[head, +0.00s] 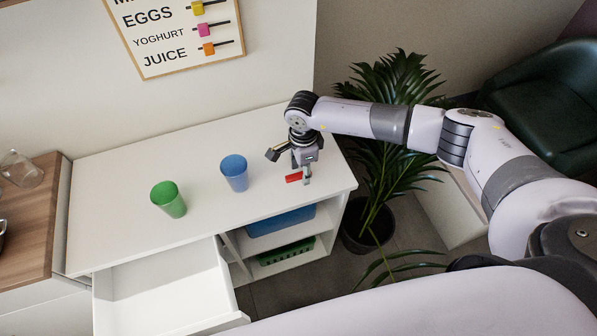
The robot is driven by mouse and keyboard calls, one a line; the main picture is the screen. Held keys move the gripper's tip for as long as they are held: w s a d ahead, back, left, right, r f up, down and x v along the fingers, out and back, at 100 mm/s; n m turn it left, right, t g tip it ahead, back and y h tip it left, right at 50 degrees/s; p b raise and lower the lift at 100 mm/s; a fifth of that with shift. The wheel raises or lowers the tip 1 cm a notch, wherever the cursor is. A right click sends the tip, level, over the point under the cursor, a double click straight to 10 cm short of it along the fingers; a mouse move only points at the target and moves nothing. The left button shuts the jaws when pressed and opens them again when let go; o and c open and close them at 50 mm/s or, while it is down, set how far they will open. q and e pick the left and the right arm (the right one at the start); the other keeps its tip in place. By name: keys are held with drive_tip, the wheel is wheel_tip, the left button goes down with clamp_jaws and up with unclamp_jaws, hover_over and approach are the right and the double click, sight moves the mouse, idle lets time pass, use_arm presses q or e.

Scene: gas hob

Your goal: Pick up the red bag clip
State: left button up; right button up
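The red bag clip (293,178) lies on the white counter top near its front right edge. My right gripper (290,170) hangs just above and beside it, pointing down, with its fingers spread apart. One finger comes down just to the right of the clip, and the other is raised to the left. Nothing is held between the fingers. Whether a fingertip touches the clip, I cannot tell. My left gripper does not show in the head view.
A blue cup (235,174) and a green cup (169,200) stand left of the clip on the counter (120,165). An open drawer (165,290) juts out in front. A potted palm (385,150) stands right of the counter. Shelves below hold a blue bin (281,221) and a green basket (286,252).

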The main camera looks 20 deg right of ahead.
drive_tip(key=shift+f, duration=0.35)
drive_tip(key=shift+c, duration=0.3)
drive_tip(key=c, duration=0.8)
drive_tip(key=shift+o, duration=0.2)
